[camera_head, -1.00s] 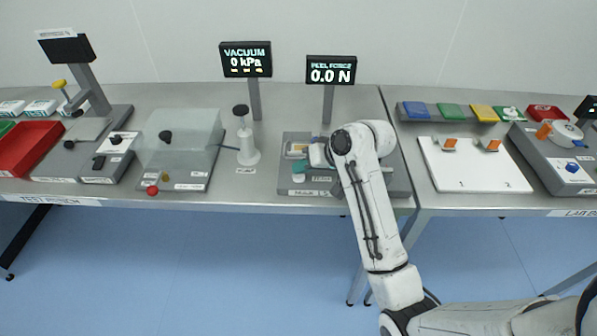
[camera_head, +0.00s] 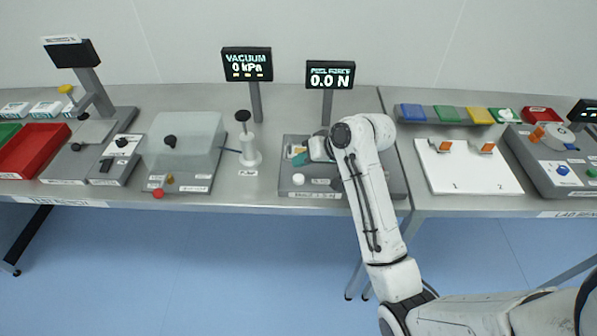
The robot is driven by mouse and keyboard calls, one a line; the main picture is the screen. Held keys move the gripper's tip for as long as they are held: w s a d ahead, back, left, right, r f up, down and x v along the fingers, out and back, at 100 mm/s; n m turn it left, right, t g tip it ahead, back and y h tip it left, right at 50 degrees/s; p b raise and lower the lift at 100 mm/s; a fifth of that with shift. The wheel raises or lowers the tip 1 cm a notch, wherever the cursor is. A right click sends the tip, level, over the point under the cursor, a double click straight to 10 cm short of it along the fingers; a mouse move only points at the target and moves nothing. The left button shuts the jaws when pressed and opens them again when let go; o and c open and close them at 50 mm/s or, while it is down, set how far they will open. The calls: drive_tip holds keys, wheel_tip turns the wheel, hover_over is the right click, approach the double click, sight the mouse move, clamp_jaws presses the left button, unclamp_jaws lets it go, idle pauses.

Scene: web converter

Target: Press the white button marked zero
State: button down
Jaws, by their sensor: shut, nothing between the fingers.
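A round white button (camera_head: 298,179) sits at the front left of the grey peel tester base (camera_head: 318,186). No zero marking on it is readable at this size. My arm reaches in over the tester from the front right. My gripper (camera_head: 300,159) is small in view, with a teal part at its end, shut and holding nothing. It appears behind the button in the picture and apart from it; its exact height is hard to tell. The peel force display (camera_head: 330,75) above the tester reads 0.0 N. My arm hides the middle of the tester.
A white post with a black knob (camera_head: 248,150) stands left of the tester, and a clear-covered vacuum box (camera_head: 183,145) is further left. A white board (camera_head: 468,172) with orange clips lies on the right table. The table strip between post and tester is clear.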

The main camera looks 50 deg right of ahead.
drive_tip(key=shift+r+p, duration=1.05)
drive_tip(key=shift+r, duration=0.25)
drive_tip(key=shift+f, duration=0.1)
